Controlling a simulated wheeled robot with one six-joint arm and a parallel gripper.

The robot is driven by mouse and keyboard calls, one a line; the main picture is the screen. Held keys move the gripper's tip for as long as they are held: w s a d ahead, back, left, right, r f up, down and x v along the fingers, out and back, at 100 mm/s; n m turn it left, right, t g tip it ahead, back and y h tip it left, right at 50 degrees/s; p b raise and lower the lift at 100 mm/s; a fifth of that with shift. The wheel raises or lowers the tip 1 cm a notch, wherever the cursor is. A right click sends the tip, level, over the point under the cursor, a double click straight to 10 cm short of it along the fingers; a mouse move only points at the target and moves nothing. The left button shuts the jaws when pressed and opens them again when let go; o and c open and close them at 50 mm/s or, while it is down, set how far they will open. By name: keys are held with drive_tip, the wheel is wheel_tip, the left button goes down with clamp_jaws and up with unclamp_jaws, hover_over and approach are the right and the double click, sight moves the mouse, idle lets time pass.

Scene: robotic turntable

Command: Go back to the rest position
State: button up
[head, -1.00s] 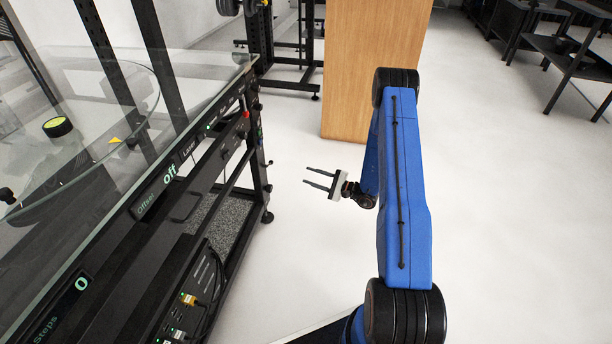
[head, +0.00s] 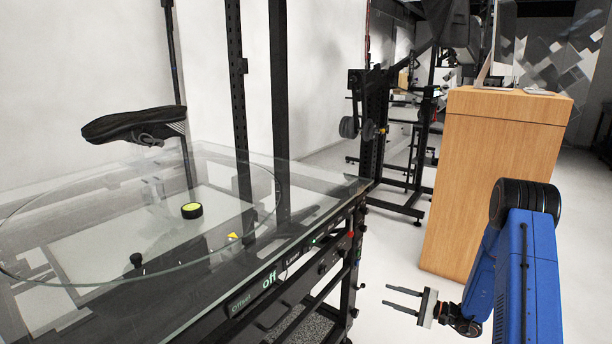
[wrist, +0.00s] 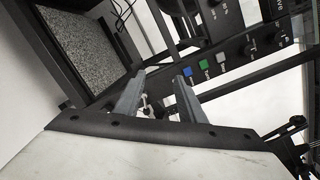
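My gripper (head: 404,300) is at the lower right of the head view, held out to the left over the floor, below the height of the turntable top. Its two fingers are apart with nothing between them. In the wrist view the open fingers (wrist: 157,95) point toward the turntable's front panel, with small blue, green and white buttons (wrist: 204,65) just beyond. My blue arm is folded at the right of the head view. The glass turntable (head: 110,235) is on the left, with a dark shoe (head: 135,126) above it, apart from the gripper.
A wooden cabinet (head: 490,195) stands behind my arm. The turntable's black frame and control panel (head: 285,275) run along the left of the gripper. A black stand (head: 372,130) is farther back. White floor (head: 395,250) is clear between frame and cabinet.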

drive_tip(key=s+a+r+n+g+h, duration=0.2)
drive_tip(key=s+a+r+n+g, duration=0.3)
drive_tip(key=s+r, duration=0.5)
drive_tip(key=s+a+r+n+g+h, duration=0.2)
drive_tip(key=s+a+r+n+g, duration=0.15)
drive_tip(key=s+a+r, duration=0.5)
drive_tip(key=s+d+r+n+t+h, duration=0.1)
drive_tip(key=s+d+r+h, duration=0.2)
drive_tip(key=s, duration=0.5)
drive_tip(key=s+d+r+n+t+h, duration=0.2)
drive_tip(key=s+d+r+h, duration=0.2)
drive_tip(key=s, duration=0.4)
drive_tip(key=s+d+r+n+t+h, duration=0.1)
drive_tip(key=s+d+r+h, duration=0.2)
drive_tip(key=s, duration=0.5)
drive_tip(key=shift+s+d+r+t+h, duration=0.4)
drive_tip(key=shift+r+h, duration=0.2)
drive_tip(key=shift+h, duration=0.2)
